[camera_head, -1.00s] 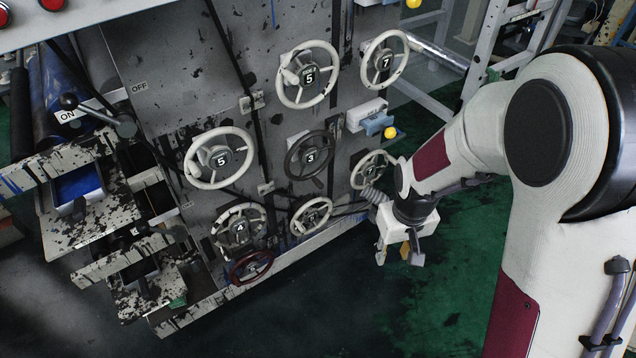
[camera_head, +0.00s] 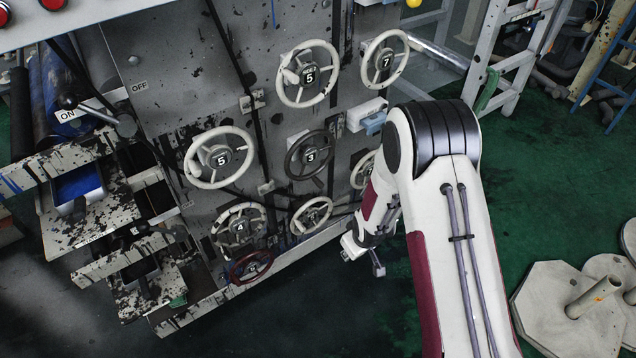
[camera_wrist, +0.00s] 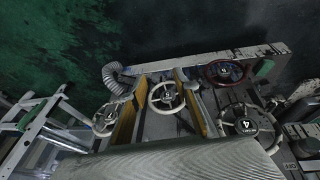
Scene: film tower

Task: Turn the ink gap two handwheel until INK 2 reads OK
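Several handwheels are mounted on the grey machine panel (camera_head: 180,100). Legible numbers include 5, 7, 3 and 4; I cannot read which wheel is ink gap two. A small white handwheel (camera_head: 311,215) sits low on the panel, right of the wheel marked 4 (camera_head: 239,229). A dark red handwheel (camera_head: 251,267) is below the 4. My gripper (camera_head: 362,257) is low, right of the small white wheel and apart from it. In the wrist view, my gripper (camera_wrist: 160,115) is open, and a small white wheel (camera_wrist: 166,98) appears between its yellow-padded fingers. No INK 2 reading is visible.
Ink trays (camera_head: 80,188) project from the machine at left. A ribbed hose (camera_wrist: 117,78) lies close to the fingers in the wrist view. A white ladder frame (camera_head: 500,75) stands at back right. Pale hexagonal bases (camera_head: 565,305) are on the green floor, right of my arm.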

